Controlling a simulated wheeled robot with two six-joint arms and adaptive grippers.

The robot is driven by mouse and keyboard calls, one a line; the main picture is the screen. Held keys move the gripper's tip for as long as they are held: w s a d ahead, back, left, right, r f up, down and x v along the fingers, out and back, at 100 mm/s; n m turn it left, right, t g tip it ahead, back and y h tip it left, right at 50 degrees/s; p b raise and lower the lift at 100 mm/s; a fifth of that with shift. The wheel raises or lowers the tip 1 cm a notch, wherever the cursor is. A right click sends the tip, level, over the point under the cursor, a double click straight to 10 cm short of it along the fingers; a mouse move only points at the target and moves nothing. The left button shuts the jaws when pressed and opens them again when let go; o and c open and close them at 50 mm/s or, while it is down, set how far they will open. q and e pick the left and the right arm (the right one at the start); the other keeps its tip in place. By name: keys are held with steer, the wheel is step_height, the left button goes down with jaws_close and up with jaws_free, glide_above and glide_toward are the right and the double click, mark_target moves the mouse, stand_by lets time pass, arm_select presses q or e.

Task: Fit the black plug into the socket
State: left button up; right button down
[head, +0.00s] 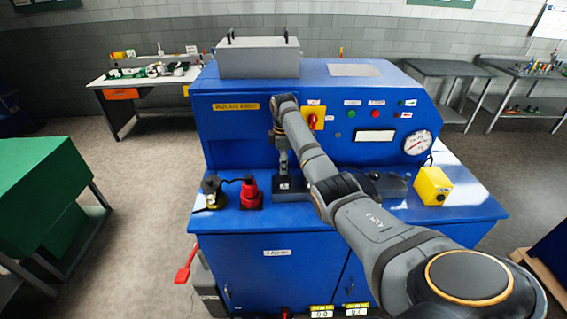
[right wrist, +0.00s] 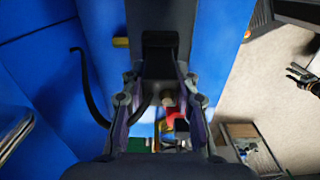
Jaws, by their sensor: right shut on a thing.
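My right gripper (head: 283,165) reaches down over the blue bench top. In the right wrist view its two fingers (right wrist: 163,95) are closed on a black plug (right wrist: 160,58). A black cable (right wrist: 86,82) curves at the left in that view. In the head view, a black block with a white label (head: 290,188) is right under the fingertips; I cannot tell whether it touches what I hold. A red fitting (head: 250,194) stands left of it. Which of these is the socket is unclear.
A small black-and-yellow item (head: 213,192) stands left of the red fitting. A yellow box (head: 433,186) stands at the right of the bench top. The machine's blue panel (head: 235,125) rises behind, with a yellow-and-red switch (head: 316,117) and a gauge (head: 417,143).

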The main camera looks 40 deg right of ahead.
steer(key=shift+f, duration=0.6)
steer(key=c, duration=0.9)
jaws_free()
steer(key=shift+c, duration=0.2)
steer(key=shift+r, duration=0.4)
step_height(320, 180, up, 7)
steer(key=shift+f, duration=0.1)
steer(key=shift+f, duration=0.1)
